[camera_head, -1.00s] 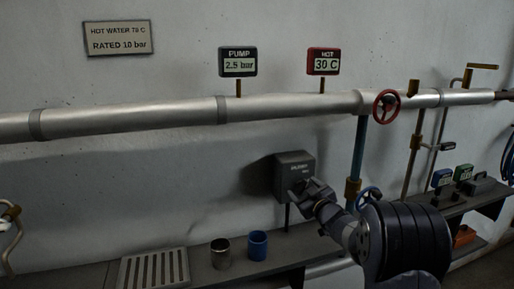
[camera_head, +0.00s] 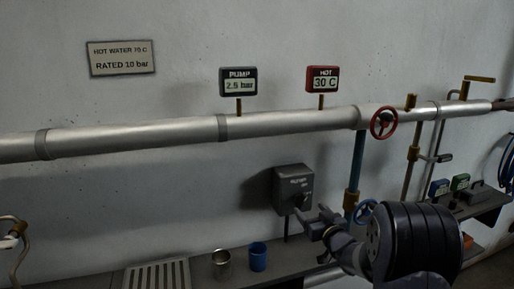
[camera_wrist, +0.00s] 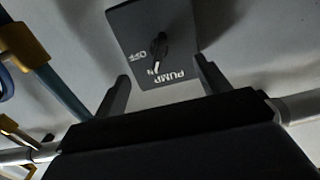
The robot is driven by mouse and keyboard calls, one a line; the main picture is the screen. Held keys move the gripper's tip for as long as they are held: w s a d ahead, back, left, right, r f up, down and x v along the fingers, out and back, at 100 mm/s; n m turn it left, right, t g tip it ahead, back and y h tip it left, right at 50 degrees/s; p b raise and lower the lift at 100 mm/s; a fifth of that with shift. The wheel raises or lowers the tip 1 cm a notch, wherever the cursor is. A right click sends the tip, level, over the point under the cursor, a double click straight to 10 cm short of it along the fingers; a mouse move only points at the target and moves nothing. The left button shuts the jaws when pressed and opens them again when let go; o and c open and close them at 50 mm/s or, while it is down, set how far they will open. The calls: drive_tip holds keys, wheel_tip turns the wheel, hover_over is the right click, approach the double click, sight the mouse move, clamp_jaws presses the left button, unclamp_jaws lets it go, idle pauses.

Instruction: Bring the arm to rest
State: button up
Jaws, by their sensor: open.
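My gripper (camera_head: 318,222) is open and empty in the head view, below and slightly right of the grey pump switch box (camera_head: 293,188) on the wall. In the wrist view, the two fingers of my gripper (camera_wrist: 162,80) stand apart on either side of the lower part of the pump switch box (camera_wrist: 150,45). Its dark knob (camera_wrist: 159,47) shows in the middle of the face, with the words PUMP and OFF beside it. The fingers appear clear of the knob.
A silver pipe (camera_head: 180,131) runs along the wall, with a red handwheel (camera_head: 383,122) and a blue handwheel (camera_head: 365,211) to the right. A metal cup (camera_head: 221,265), a blue cup (camera_head: 257,257) and a slotted grate (camera_head: 157,276) are on the shelf below.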

drive_tip(key=shift+v, duration=1.7)
